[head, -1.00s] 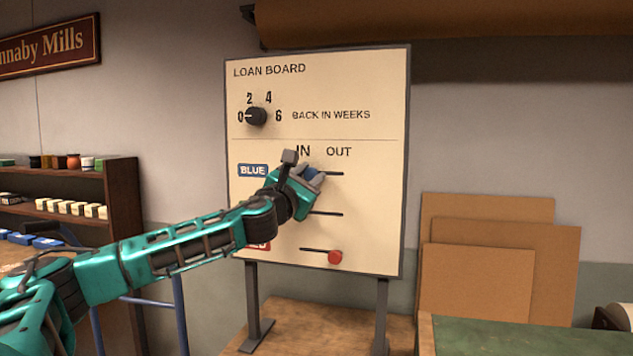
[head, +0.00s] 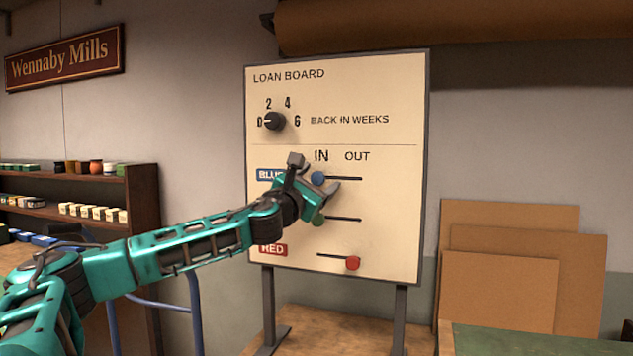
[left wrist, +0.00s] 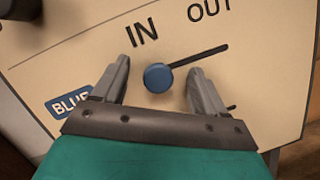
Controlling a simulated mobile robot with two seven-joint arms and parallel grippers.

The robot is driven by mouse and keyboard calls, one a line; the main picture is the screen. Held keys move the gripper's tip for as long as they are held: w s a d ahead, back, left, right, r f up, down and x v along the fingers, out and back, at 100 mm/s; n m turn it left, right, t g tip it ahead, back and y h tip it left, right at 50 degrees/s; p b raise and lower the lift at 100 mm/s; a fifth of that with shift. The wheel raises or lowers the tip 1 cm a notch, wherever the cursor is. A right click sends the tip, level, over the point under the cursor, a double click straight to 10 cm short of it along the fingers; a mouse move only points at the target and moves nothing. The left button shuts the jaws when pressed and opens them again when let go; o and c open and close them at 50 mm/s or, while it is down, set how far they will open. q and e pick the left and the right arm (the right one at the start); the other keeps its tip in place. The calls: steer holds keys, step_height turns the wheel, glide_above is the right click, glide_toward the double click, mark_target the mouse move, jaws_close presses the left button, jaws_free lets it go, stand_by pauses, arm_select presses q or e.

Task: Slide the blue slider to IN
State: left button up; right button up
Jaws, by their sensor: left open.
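The loan board (head: 390,85) stands upright, with a column marked IN at the left and one marked OUT at the right. The blue slider (head: 318,178) is a round knob at the left, IN end of its slot; the slot (left wrist: 208,56) runs on bare toward OUT in the left wrist view. My left gripper (head: 328,190) is at the board by the blue slider. In the left wrist view the jaws (left wrist: 160,80) are open, with the blue knob (left wrist: 158,78) between them and a gap visible on both sides. My right gripper is not in view.
A green slider (head: 318,217) sits just below, partly behind my left gripper, at the left of its slot. A red slider (head: 352,263) is at the right end of its slot. A dial (head: 275,121) above points to 0. Cardboard sheets (head: 500,290) lean at the right.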

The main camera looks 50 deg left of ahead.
arm_select(q)
steer(key=b+v, duration=0.2)
steer(key=shift+a+f+b, duration=0.1)
steer(key=shift+f+b, duration=0.05)
steer(key=shift+b, duration=0.15)
steer(key=shift+s+f+b, duration=0.1)
steer(key=shift+s+b, duration=0.15)
steer(key=shift+b, duration=0.15)
steer(key=b+v, duration=0.6)
steer(key=shift+s+d+b, duration=0.2)
steer(key=shift+d+b, duration=0.15)
steer(key=shift+b, duration=0.05)
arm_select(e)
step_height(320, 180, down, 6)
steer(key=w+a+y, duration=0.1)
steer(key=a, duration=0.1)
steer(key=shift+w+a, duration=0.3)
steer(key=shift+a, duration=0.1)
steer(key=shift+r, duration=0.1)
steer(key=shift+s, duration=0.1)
